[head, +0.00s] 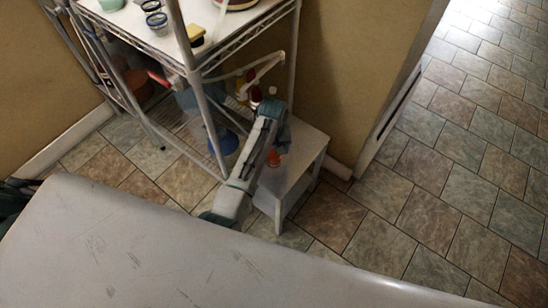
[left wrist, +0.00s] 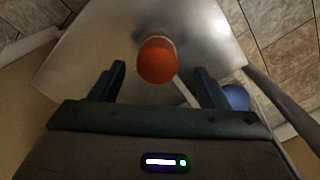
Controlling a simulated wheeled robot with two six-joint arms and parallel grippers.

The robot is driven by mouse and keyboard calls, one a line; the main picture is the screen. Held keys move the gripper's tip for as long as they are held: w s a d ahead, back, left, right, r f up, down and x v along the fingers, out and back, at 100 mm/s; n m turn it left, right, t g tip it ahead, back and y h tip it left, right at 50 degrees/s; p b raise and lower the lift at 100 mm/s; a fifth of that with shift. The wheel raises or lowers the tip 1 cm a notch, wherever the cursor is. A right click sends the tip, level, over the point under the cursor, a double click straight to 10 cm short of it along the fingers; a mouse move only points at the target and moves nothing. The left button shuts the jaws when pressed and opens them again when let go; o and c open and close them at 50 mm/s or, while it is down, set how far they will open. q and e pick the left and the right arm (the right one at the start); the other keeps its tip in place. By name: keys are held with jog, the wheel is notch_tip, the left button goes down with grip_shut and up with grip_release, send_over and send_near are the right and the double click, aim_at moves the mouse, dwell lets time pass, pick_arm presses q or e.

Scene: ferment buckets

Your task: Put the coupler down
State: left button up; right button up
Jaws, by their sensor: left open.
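The orange coupler (head: 274,158) stands on a small pale table (head: 300,172) beside the wire shelf; my left arm partly covers the table in the head view. In the left wrist view the coupler (left wrist: 157,61) has a rounded orange end and lies between the spread fingers of my left gripper (left wrist: 160,78), with a clear gap on both sides. The gripper is open and holds nothing. The pale tabletop (left wrist: 90,60) shows around the coupler. My right gripper is in neither view.
The wire shelf (head: 200,62) stands just left of the small table and holds jars (head: 155,20) and a yellow sponge (head: 195,32). A blue bucket (head: 226,142) is low on it. The wall (head: 340,70) is behind; tiled floor (head: 450,170) is free to the right.

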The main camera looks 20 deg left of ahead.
aim_at(274, 154)
pick_arm(q)
notch_tip(274, 154, down, 5)
jog(key=shift+d+r, duration=0.15)
jog(key=shift+r, duration=0.05)
jog(key=shift+c, duration=0.2)
jog(key=shift+r, duration=0.15)
jog(key=c, duration=1.2)
